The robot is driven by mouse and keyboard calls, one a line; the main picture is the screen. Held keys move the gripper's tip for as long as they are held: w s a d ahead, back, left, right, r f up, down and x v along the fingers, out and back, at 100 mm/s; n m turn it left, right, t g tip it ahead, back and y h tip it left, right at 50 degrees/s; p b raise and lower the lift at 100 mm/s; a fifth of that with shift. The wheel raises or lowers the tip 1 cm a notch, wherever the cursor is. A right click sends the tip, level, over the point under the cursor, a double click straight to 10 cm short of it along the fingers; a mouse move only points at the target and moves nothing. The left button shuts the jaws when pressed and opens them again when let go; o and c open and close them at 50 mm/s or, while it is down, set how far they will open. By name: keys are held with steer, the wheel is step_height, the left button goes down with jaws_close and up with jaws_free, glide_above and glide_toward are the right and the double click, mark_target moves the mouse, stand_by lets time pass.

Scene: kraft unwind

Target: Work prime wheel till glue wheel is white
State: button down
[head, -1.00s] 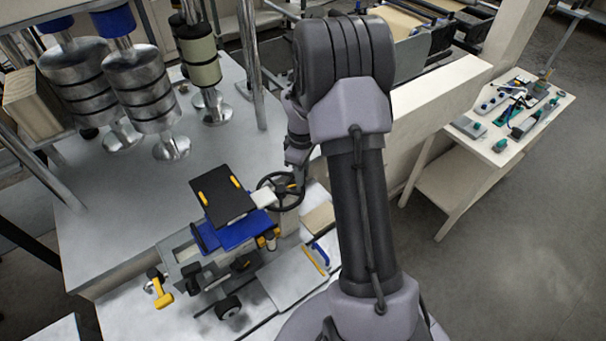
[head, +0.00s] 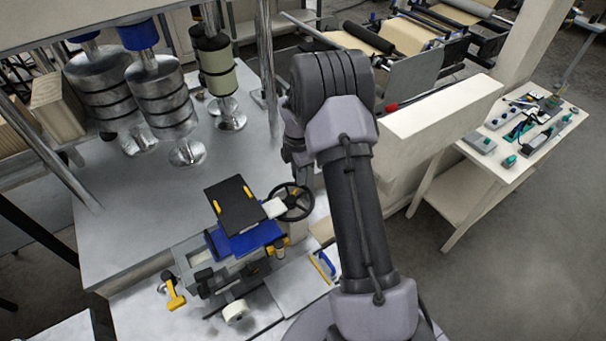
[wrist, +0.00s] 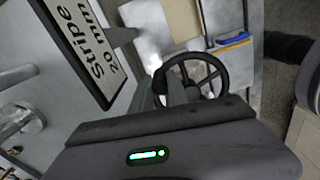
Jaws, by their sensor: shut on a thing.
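The prime wheel is a black handwheel (head: 291,214) at the right of the glue unit in the head view; its rim and spokes also show in the wrist view (wrist: 222,72). My gripper (wrist: 175,88) is shut on the prime wheel at its near left side in the wrist view. The exact contact is partly hidden by the gripper body. The glue wheel (head: 235,312) is the small wheel low at the front of the unit. It looks white to cream around its face.
A black plate (head: 236,204) tops the unit; in the wrist view its sign reads "Stripe 20 mm" (wrist: 85,45). A yellow handle (head: 174,294) sticks out at front left. Metal rollers (head: 160,98) stand behind. A side table (head: 478,182) with tools stands right.

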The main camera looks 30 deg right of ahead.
steer(key=shift+w+a+n, duration=0.25)
steer(key=shift+n, duration=0.35)
steer(key=shift+w+a+n, duration=0.25)
steer(key=shift+n, duration=0.35)
steer(key=shift+p, duration=0.3)
steer(key=c, duration=1.3)
jaws_free()
steer(key=shift+a, duration=0.1)
step_height(320, 180, up, 17)
steer(key=shift+r+p, duration=0.2)
steer(key=shift+p, duration=0.35)
